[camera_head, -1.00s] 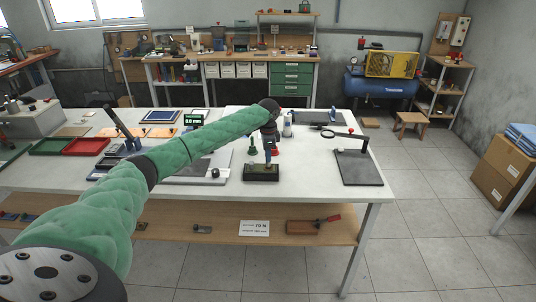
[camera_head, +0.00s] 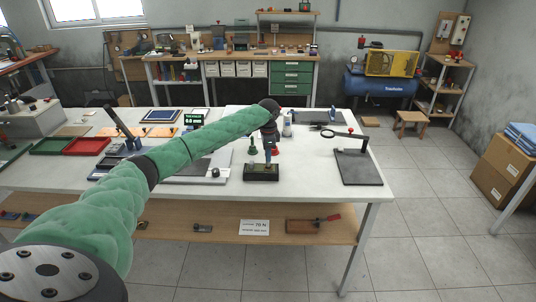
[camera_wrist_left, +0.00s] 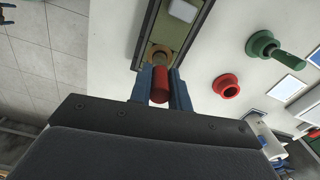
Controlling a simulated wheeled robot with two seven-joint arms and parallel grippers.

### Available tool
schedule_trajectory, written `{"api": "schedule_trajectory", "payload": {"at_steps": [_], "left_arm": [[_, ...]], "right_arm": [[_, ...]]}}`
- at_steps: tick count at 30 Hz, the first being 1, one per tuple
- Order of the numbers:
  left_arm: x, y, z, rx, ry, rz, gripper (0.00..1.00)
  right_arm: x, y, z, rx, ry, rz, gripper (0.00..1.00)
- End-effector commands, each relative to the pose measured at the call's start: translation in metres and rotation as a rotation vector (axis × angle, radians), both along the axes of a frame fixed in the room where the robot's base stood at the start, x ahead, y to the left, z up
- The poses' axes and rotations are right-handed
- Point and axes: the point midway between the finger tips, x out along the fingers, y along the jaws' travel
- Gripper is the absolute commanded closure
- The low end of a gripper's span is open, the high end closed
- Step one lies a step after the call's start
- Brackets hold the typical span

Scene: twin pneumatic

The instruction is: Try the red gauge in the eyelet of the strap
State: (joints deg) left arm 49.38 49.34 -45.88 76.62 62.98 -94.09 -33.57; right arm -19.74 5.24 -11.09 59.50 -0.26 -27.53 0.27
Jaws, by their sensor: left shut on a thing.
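The red gauge (camera_wrist_left: 160,83) shows its red handle between the blue fingers of my left gripper (camera_wrist_left: 160,88) in the left wrist view. The gripper is shut on it. Its far end points at the olive-brown strap (camera_wrist_left: 180,28), which lies in a dark long fixture (camera_wrist_left: 149,28). A brownish round part shows at the gauge's end; I cannot tell whether the gauge is inside the eyelet or just over it. In the head view my left gripper (camera_head: 269,153) is low over the dark fixture (camera_head: 261,174). My right gripper is out of view.
A red flanged holder (camera_wrist_left: 226,87) with a dark hole stands beside the fixture. A green gauge in a green holder (camera_wrist_left: 262,44) stands farther off. A dark plate with a post (camera_head: 358,167) is to the right. White tabletop (camera_head: 310,180) between them is clear.

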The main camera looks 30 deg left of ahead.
Motion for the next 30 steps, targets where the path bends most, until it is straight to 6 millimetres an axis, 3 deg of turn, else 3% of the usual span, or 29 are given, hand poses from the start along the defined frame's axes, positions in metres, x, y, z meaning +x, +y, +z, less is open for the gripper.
{"api": "schedule_trajectory", "payload": {"at_steps": [30], "left_arm": [[0.0000,0.0000,-0.0086,0.000,0.000,0.000,1.00]], "right_arm": [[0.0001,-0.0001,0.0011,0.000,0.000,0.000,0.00]]}}
